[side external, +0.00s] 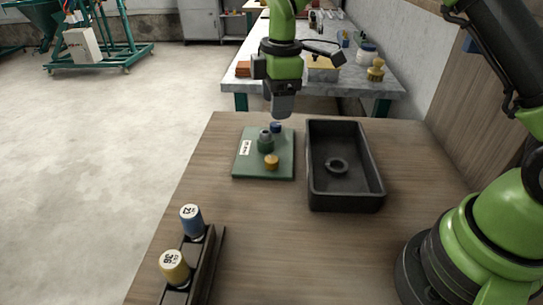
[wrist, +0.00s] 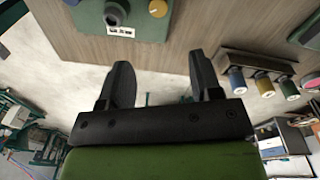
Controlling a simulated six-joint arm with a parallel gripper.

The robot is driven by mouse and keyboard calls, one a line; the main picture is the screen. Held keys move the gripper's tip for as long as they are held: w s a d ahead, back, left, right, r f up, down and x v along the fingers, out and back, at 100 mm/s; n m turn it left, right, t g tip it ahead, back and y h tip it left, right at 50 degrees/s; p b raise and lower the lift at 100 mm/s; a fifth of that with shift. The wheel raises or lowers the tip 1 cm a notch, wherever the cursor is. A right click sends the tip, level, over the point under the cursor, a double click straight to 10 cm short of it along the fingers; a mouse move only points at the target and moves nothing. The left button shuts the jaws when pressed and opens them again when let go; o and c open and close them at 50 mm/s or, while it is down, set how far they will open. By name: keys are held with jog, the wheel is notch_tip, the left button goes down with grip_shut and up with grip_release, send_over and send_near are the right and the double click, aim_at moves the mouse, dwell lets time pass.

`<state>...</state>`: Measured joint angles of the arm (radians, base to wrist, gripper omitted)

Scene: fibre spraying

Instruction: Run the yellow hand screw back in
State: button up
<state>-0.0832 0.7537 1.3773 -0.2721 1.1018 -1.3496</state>
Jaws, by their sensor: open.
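The yellow hand screw (side external: 272,161) is a small round knob at the near right part of the green plate (side external: 243,171) on the wooden table. It also shows at the top of the wrist view (wrist: 158,8). How deep the yellow screw sits cannot be told. My gripper (side external: 281,113) hangs above the far edge of the plate, apart from the screw. In the wrist view its two dark fingers (wrist: 160,60) are apart with nothing between them.
A black tray (side external: 376,185) with a dark ring (side external: 337,166) inside stands right of the plate. A rack (side external: 207,262) with a blue spool (side external: 192,222) and a yellow spool (side external: 174,267) stands at the near left. The table between them is clear.

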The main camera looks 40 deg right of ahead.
jog(key=n, duration=0.2)
send_near(272, 159)
jog(key=shift+g, duration=0.4)
jog(key=f, duration=0.9)
jog(key=shift+w+a+f, duration=0.15)
jog(key=shift+w+f, duration=0.05)
jog(key=shift+w, duration=0.15)
jog(key=c, duration=0.9)
